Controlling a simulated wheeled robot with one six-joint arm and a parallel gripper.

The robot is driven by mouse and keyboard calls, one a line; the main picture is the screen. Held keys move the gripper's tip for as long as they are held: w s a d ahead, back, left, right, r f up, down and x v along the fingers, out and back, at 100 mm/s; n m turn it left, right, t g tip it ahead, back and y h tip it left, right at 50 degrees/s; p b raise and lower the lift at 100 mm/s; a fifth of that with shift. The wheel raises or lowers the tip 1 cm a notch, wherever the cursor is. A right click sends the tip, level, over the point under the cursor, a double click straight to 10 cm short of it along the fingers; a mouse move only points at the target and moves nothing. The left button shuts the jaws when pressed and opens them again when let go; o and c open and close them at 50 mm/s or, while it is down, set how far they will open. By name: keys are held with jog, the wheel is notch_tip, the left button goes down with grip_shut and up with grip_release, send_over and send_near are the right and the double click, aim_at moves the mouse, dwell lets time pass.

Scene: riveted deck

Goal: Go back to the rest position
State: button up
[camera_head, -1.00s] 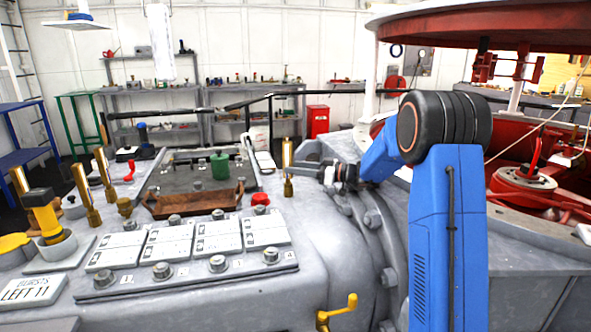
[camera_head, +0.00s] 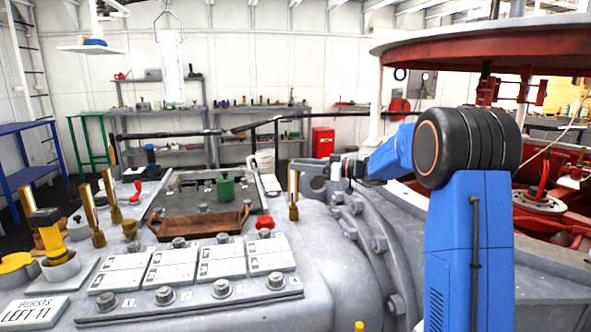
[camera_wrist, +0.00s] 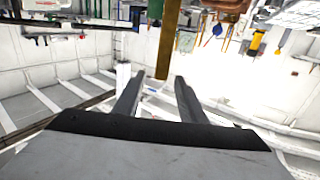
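My gripper (camera_head: 314,179) is at the end of my blue arm, over the grey deck right of centre in the head view. In the wrist view its two fingers (camera_wrist: 158,80) stand apart with nothing gripped between them. A brass post (camera_head: 293,192) stands upright on the deck just left of the fingertips in the head view. In the wrist view a brass post (camera_wrist: 168,42) shows beyond the fingertips, its end lined up with the gap between them. I cannot tell how far it is from the fingers.
A riveted flange (camera_head: 378,243) curves below my arm. A brown tray (camera_head: 200,227), a green cylinder (camera_head: 225,188) and a red knob (camera_head: 264,222) are left of the gripper. Several more brass posts stand far left. A red round structure (camera_head: 535,62) fills the right side.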

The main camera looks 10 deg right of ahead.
jog(key=s+a+f+m+g+h, duration=0.1)
jog(key=s+a+m+g+h, duration=0.15)
jog(key=s, duration=0.65)
jog(key=s+a+f+m+g+h, duration=0.1)
jog(key=s+a+f+h, duration=0.15)
jog(key=s, duration=0.75)
jog(key=s+a+f+m+g+h, duration=0.1)
jog(key=s+a, duration=0.2)
jog(key=s, duration=0.6)
jog(key=s+d+f+m+h, duration=0.2)
jog(key=s+d+f+h, duration=0.1)
jog(key=s, duration=0.6)
jog(key=s+d+f+m+h, duration=0.3)
jog(key=s+d+f, duration=0.2)
jog(key=s, duration=0.4)
jog(key=s+d+f+m+h, duration=0.2)
jog(key=s+d+f+h, duration=0.1)
jog(key=s, duration=0.6)
notch_tip(320, 180, down, 2)
jog(key=shift+d+f+h, duration=0.1)
jog(key=shift+d+h, duration=0.2)
jog(key=shift+d, duration=0.5)
jog(key=shift+s+m, duration=0.1)
jog(key=shift+m, duration=0.15)
